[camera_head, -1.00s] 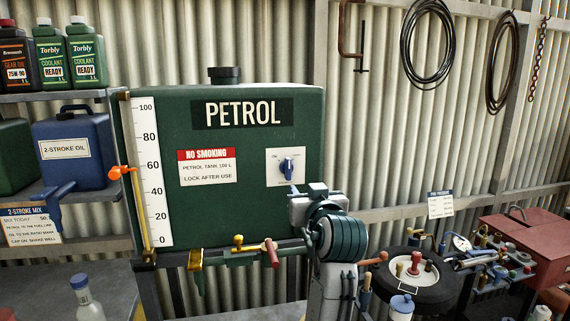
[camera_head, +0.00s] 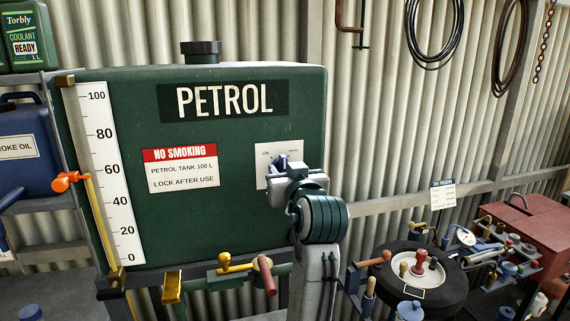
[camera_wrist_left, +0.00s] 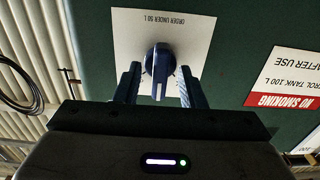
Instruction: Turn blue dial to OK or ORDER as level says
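The blue dial (camera_wrist_left: 160,62) sits on a white plate (camera_wrist_left: 128,38) on the green petrol tank (camera_head: 230,235). The plate's upside-down print in the wrist view reads ORDER UNDER 50 L. The dial's grip lies about upright in that view. My left gripper (camera_head: 281,165) is at the plate, its blue fingers open on either side of the dial, with small gaps visible. In the head view it largely hides the dial. The level gauge (camera_head: 104,150) has an amber column and an orange marker (camera_head: 70,181) between 40 and 60, nearer 60. My right gripper is out of view.
A NO SMOKING sign (camera_head: 181,168) is on the tank's front. Below are a yellow-handled valve (camera_head: 237,264) and a red handle (camera_head: 265,276). A tyre (camera_head: 440,285) and a red toolbox (camera_head: 535,235) stand at the right. A blue oil can (camera_head: 22,160) is at the left.

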